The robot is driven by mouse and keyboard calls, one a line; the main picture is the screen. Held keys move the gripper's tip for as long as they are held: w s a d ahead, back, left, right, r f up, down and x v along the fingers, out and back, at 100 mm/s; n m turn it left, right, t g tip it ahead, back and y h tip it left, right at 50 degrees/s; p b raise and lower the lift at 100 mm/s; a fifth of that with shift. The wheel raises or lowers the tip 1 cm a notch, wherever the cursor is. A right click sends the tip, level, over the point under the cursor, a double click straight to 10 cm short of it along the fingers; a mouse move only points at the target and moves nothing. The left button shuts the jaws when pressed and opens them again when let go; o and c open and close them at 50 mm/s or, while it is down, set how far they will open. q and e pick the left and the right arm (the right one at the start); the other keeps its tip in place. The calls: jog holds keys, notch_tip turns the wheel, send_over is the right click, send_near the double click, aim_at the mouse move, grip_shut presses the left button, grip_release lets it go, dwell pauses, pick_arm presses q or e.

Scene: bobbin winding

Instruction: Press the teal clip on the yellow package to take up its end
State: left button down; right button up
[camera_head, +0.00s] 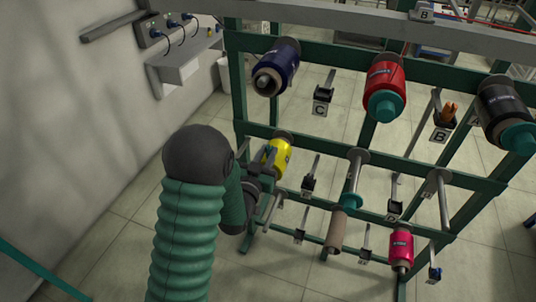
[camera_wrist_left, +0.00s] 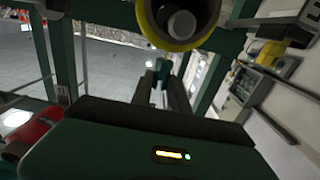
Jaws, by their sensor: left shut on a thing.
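The yellow package (camera_head: 277,153) sits on the green rack left of centre in the head view, partly hidden behind my left gripper (camera_head: 263,168). In the left wrist view the round end of the yellow package (camera_wrist_left: 184,42) fills the top, with a dark and grey core in it. A small teal clip (camera_wrist_left: 162,68) shows just below its rim, at the tips of my left gripper (camera_wrist_left: 166,80). The fingers are shut on the teal clip. No yarn end can be made out. My right gripper is not in view.
The green rack (camera_head: 320,135) also carries a dark blue package (camera_head: 277,66), a red one (camera_head: 384,85), a black one (camera_head: 503,108) and a pink one (camera_head: 401,248). A bare brown tube (camera_head: 336,232) hangs low. A wall (camera_head: 75,120) stands at the left.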

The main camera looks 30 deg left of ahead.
pick_arm(q)
jog(key=shift+r+p, duration=1.35)
jog(key=shift+r, duration=1)
